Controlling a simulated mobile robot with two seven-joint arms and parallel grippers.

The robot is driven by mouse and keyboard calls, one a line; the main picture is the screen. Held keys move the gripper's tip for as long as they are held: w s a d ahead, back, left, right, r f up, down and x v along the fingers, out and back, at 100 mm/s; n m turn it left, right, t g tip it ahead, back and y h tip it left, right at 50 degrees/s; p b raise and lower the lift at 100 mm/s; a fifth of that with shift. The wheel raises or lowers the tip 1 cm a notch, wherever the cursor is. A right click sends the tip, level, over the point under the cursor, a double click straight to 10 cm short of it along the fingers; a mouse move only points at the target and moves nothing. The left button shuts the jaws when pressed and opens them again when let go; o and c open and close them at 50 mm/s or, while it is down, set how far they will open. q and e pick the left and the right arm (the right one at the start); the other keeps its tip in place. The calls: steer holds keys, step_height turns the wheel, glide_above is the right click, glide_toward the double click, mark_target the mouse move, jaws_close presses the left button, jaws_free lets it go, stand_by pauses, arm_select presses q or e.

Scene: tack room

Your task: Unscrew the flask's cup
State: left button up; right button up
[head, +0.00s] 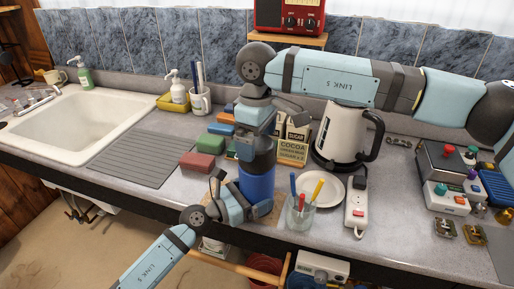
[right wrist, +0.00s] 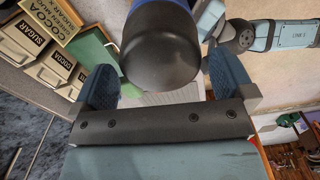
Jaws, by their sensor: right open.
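The flask (head: 257,184) has a blue body and stands upright on the worktop. Its dark cup (right wrist: 160,55) is on top and shows large in the right wrist view; the right gripper partly covers it in the head view (head: 262,160). My right gripper (right wrist: 163,82) is open above the flask, with one finger on each side of the cup. I cannot tell whether the fingers touch it. My left gripper (head: 232,204) is beside the flask's body, coming from the left front. Its fingertips are mostly hidden, so its grip on the flask is unclear.
A glass with pens (head: 300,212) stands close right of the flask, with a white plate (head: 328,188) and power strip (head: 355,208) beyond. A kettle (head: 341,132) and labelled boxes (head: 293,150) stand behind. Coloured blocks (head: 203,144) lie left, near the sink (head: 95,108).

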mark_target(257, 145)
steer(key=shift+r, duration=0.2)
steer(key=m, duration=0.5)
steer(key=shift+r, duration=0.2)
steer(key=m, duration=0.4)
steer(key=shift+r, duration=0.2)
steer(key=m, duration=0.4)
steer(key=shift+r+m, duration=0.2)
steer(key=shift+m, duration=0.1)
steer(key=m, duration=0.6)
steer(key=shift+r, duration=0.3)
steer(key=m, duration=0.4)
steer(key=shift+r+m, duration=0.2)
steer(key=shift+m, duration=0.1)
steer(key=m, duration=0.4)
steer(key=shift+r, duration=0.2)
steer(key=m, duration=0.4)
steer(key=shift+r+m, duration=0.15)
steer(key=shift+m, duration=0.15)
steer(key=m, duration=0.5)
steer(key=shift+r+m, duration=0.25)
steer(key=shift+m, duration=0.15)
steer(key=shift+f, duration=4)
steer(key=shift+c, duration=0.5)
